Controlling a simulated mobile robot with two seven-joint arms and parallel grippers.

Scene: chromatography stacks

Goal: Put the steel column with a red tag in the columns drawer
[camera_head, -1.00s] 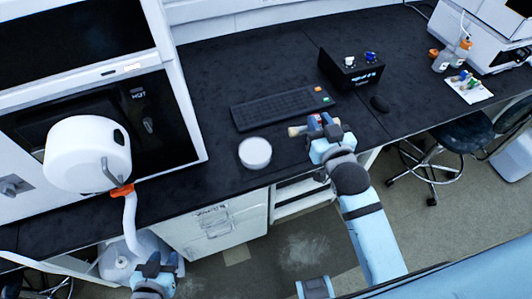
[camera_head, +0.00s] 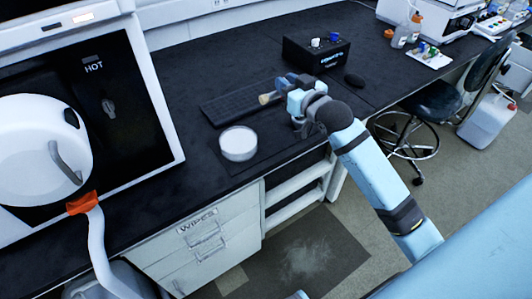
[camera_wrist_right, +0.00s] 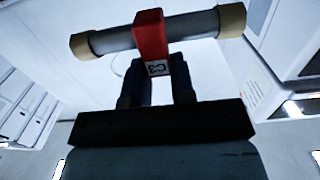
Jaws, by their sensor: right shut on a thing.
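The steel column (camera_wrist_right: 190,30) is a grey cylinder with tan end caps and a red tag (camera_wrist_right: 150,36) around its middle, marked with a dark symbol on white. My right gripper (camera_wrist_right: 157,72) is shut on it at the tag. In the head view my right gripper (camera_head: 293,86) holds it over the black bench beside the keyboard; only a tan end of the column (camera_head: 267,98) shows clearly there. My left gripper is out of view. Below the bench is a white drawer front labelled WIPES (camera_head: 207,230); no drawer label reading columns is visible.
A white round container (camera_head: 238,143) stands on the bench near the front edge. A keyboard (camera_head: 244,104) and a black box (camera_head: 316,52) lie behind it. A stool (camera_head: 432,104) stands at right.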

